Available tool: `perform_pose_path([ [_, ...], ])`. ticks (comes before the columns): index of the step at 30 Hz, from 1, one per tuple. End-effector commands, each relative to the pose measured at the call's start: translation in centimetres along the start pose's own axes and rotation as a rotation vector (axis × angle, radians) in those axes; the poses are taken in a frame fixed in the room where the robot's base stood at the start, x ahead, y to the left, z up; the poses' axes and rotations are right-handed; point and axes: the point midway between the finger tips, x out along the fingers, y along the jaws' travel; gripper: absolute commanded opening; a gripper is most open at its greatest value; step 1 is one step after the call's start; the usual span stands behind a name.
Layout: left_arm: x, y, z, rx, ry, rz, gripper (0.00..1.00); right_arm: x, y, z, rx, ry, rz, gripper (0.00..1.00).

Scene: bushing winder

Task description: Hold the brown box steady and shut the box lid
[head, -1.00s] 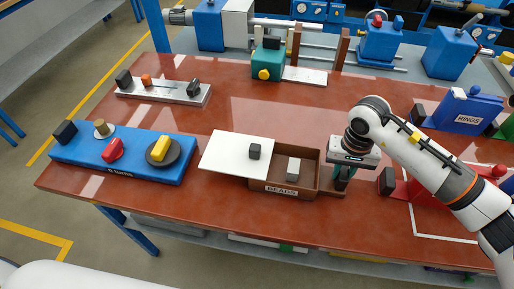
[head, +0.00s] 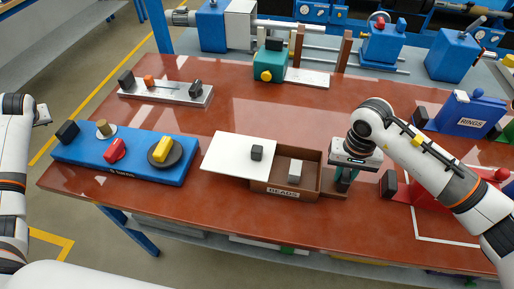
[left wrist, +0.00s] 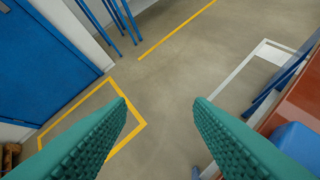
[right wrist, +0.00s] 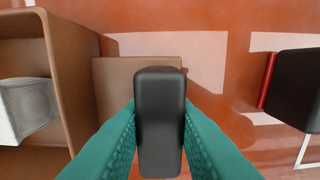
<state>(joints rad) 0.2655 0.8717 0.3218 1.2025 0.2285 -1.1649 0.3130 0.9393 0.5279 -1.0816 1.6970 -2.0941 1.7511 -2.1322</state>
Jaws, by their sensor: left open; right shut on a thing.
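The brown box (head: 311,178), labelled BEADS, stands on the red table near its front edge. Its white lid (head: 226,154) with a dark knob (head: 256,152) lies over the left part and sticks out to the left. The right part is open and shows a grey block (head: 295,171) inside. My right gripper (head: 345,184) is shut on a black upright handle (right wrist: 160,120) on a brown tab (right wrist: 112,82) at the box's right side. My left gripper (left wrist: 160,112) is open and empty, over the floor left of the table; its fingers are outside the head view.
A blue panel (head: 80,155) with red and yellow knobs stands at the table's left. A metal rail fixture (head: 165,95) is behind it. A red holder (head: 400,188) is right of my right gripper.

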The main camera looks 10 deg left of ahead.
Motion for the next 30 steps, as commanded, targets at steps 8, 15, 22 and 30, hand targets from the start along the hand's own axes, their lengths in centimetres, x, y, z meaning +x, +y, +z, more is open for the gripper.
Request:
perform_pose_path([
  [8,-16.2,-17.7,7.0,0.467,-0.127,-0.683,0.47,0.1,0.0,0.0,0.0,0.001,0.0,0.0],
  [15,-27.9,-32.0,-3.7,1.073,-0.178,-1.187,0.47,0.0,0.0,0.0,0.0,0.0,0.0,0.0],
  [22,-37.5,-37.2,-14.0,1.516,-0.262,-1.59,0.47,0.0,0.0,0.0,0.001,0.001,0.0,0.0],
  [30,-41.5,-38.0,-18.8,1.694,-0.315,-1.775,0.47,0.0,0.0,0.0,0.0,0.001,0.0,0.0],
])
